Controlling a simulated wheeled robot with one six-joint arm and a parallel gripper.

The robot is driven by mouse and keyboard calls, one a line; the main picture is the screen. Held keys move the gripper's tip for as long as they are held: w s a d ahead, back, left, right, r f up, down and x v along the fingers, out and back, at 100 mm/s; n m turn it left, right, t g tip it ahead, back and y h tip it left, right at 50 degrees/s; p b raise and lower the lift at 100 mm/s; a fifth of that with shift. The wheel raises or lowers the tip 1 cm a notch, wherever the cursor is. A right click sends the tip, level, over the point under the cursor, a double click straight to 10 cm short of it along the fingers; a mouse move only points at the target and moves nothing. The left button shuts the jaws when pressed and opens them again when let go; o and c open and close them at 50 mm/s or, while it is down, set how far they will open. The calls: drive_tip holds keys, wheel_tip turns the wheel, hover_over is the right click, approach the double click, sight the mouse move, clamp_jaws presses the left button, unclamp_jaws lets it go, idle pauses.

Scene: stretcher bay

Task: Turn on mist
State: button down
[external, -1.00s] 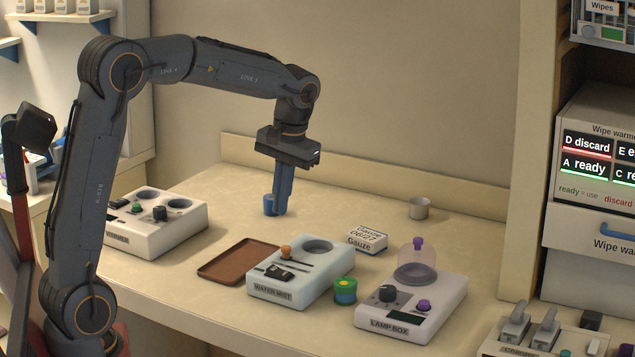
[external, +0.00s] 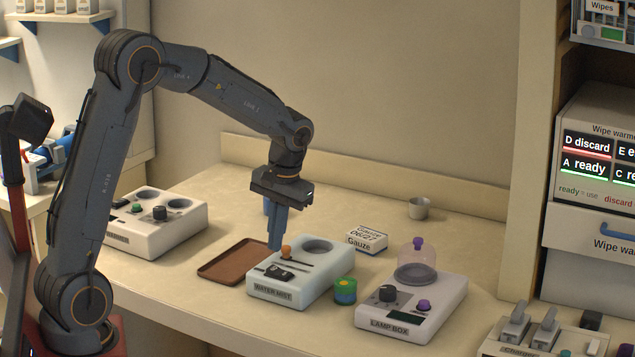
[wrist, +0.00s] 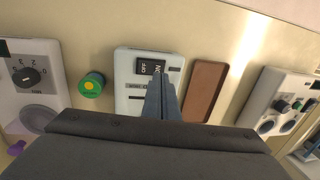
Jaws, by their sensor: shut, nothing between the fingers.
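My gripper (external: 275,246) is shut and empty, pointing down above the box's back left edge near the orange knob. In the wrist view, my gripper's fingertips (wrist: 160,78) overlap the box beside the ON end of the switch. The fingers hide part of the box there, and contact cannot be told.
A brown tray (external: 232,270) lies left of the box. A green-and-yellow jar (external: 345,290) and the lamp box (external: 440,298) are to its right. A gauze pack (external: 367,239) and a metal cup (external: 419,209) sit behind. Another white unit (external: 155,230) stands at left.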

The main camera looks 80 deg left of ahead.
sight(276, 272)
drive_tip(key=shift+s+a+f+p, duration=0.15)
drive_tip(key=shift+f+p, duration=0.15)
drive_tip(key=shift+f, duration=0.85)
drive_tip(key=shift+s+a+f+p, duration=0.1)
drive_tip(key=shift+f+p, duration=0.15)
drive_tip(key=shift+f, duration=0.85)
drive_tip(key=shift+s+f+p, duration=0.2)
drive_tip(key=shift+p, duration=0.1)
drive_tip(key=shift+w, duration=0.2)
drive_tip(key=shift+w+d+r, duration=0.2)
drive_tip(key=shift+w+d, duration=0.3)
drive_tip(key=shift+d, duration=0.05)
drive_tip(key=shift+r+p, duration=0.1)
drive_tip(key=shift+p, duration=0.2)
drive_tip(key=shift+s+a+r+p, duration=0.1)
drive_tip(key=shift+r+p, duration=0.45)
drive_tip(key=shift+r, duration=0.1)
wheel_tip(276, 272, up, 12)
drive_tip(key=s+a, duration=0.1)
drive_tip(key=shift+s+a+r+b, duration=0.2)
drive_tip(key=shift+b, duration=0.15)
